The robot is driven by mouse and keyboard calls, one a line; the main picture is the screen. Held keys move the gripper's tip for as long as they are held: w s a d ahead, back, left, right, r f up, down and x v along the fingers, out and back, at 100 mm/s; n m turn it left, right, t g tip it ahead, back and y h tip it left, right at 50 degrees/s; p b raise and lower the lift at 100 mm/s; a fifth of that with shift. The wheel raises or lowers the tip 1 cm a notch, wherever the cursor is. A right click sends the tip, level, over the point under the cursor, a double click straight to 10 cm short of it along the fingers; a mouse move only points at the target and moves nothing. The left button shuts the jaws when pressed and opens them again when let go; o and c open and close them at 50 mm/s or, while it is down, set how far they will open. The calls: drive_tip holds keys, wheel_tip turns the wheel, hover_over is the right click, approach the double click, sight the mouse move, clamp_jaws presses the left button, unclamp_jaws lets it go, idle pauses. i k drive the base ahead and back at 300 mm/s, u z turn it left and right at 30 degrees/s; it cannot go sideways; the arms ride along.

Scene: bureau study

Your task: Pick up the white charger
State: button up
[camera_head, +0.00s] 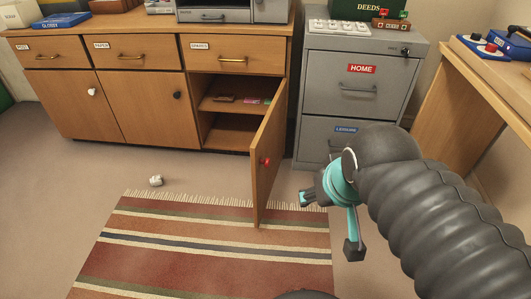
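A small white object that looks like the charger (156,181) lies on the carpet at the left, just beyond the fringed edge of the striped rug. It is too small to make out its details. My gripper (328,224) is at the right of the picture, in front of the grey filing cabinet and well to the right of the white object. Its two dark fingers are spread apart. Nothing shows between them.
A wooden sideboard (133,93) stands behind the white object. Its right door (268,155) hangs open between the object and my gripper. The filing cabinet (355,107) and a wooden desk (456,105) stand at the right. The striped rug (205,262) is clear.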

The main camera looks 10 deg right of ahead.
sight(156, 180)
drive_tip(key=k, duration=1.3)
drive_tip(key=u, duration=0.7)
drive_tip(key=i, duration=0.9)
drive_tip(key=u, duration=0.9)
drive_tip(key=i, duration=2.1)
drive_tip(key=z, duration=0.45)
